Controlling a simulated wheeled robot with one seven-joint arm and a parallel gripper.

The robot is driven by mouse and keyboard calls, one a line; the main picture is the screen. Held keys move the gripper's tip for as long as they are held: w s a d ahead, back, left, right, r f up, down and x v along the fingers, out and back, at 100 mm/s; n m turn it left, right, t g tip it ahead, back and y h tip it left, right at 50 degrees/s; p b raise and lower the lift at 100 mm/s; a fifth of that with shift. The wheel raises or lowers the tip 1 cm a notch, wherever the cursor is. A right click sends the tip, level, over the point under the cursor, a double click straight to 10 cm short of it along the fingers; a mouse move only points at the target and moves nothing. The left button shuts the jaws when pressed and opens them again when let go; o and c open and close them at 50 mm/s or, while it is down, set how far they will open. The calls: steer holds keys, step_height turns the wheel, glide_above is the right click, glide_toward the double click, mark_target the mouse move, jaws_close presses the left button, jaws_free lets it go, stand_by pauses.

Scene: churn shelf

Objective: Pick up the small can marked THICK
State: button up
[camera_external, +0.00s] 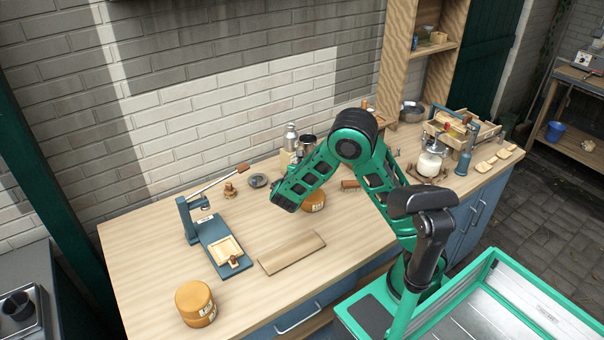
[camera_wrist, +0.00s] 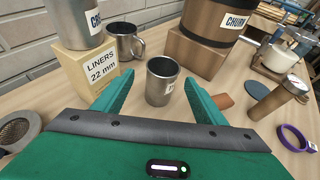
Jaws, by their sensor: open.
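A small open grey metal can (camera_wrist: 162,78) stands upright on the table in the wrist view, ahead of my palm and between the green fingers. A white label shows only partly on its right side, so its word cannot be read in full. My gripper (camera_wrist: 157,84) is open, with a finger to each side of the can and visible gaps between. In the external view the arm seems to hide both the gripper and this can.
Behind the can are a LINERS box (camera_wrist: 86,70) with a larger can (camera_wrist: 80,22) on top, a metal mug (camera_wrist: 126,40) and a CHURN barrel (camera_wrist: 214,22) on a wooden block. The table front (camera_external: 270,210) has clear room.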

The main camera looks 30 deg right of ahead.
steer(key=x, duration=0.4)
steer(key=shift+w+d, duration=0.1)
steer(key=shift+d, duration=0.3)
steer(key=c, duration=1.5)
steer(key=shift+r, duration=0.15)
